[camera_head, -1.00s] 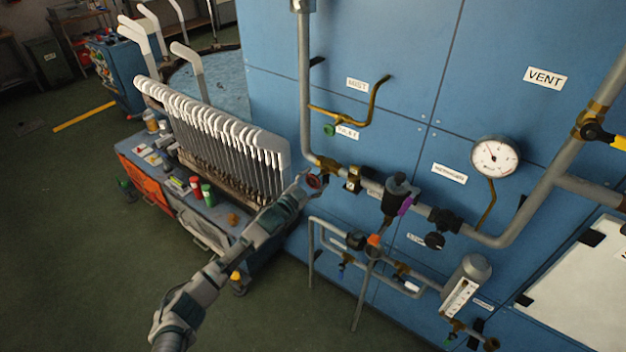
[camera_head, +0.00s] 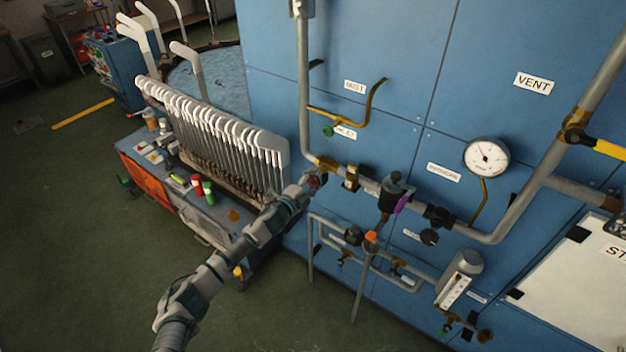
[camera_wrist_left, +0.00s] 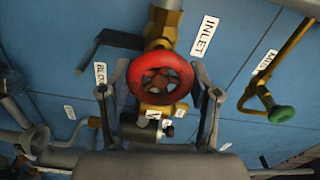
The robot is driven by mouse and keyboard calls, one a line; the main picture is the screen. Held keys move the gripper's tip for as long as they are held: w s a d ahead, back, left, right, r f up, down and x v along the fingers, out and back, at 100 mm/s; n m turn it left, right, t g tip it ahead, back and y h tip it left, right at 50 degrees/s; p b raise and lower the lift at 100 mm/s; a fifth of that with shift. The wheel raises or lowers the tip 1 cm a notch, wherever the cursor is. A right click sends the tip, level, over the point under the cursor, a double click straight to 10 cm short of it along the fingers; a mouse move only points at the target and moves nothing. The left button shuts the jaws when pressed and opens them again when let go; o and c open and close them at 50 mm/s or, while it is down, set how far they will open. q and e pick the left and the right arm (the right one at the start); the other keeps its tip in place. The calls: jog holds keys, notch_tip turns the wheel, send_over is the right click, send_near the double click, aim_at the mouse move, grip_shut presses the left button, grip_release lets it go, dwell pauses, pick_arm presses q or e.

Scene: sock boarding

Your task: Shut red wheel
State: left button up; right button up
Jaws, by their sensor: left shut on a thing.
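The red wheel (camera_wrist_left: 160,79) is a round handwheel on a brass valve, with an INLET label (camera_wrist_left: 204,36) beside it in the left wrist view. In the head view the red wheel (camera_head: 313,182) is mostly hidden by my left gripper (camera_head: 309,184). In the left wrist view my left gripper (camera_wrist_left: 160,98) has one finger on each side of the wheel, closed on its rim. My right gripper is not in view.
Grey pipes (camera_head: 305,90) run along the blue panel (camera_head: 390,60), with a pressure gauge (camera_head: 487,157) to the right. A cart (camera_head: 205,225) with white boards (camera_head: 215,125) stands left of the valve. A green-knobbed lever (camera_wrist_left: 281,114) is right of the wheel.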

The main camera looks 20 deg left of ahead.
pick_arm(q)
jog(key=shift+f+m, duration=0.45)
jog(key=shift+m, duration=0.55)
jog(key=shift+s, duration=0.1)
jog(key=o, duration=1)
jog(key=shift+o, duration=0.8)
jog(key=shift+r, duration=0.1)
jog(key=shift+r, duration=0.1)
jog(key=v, duration=1.1)
jog(key=shift+s+a, duration=0.2)
jog(key=shift+s, duration=0.1)
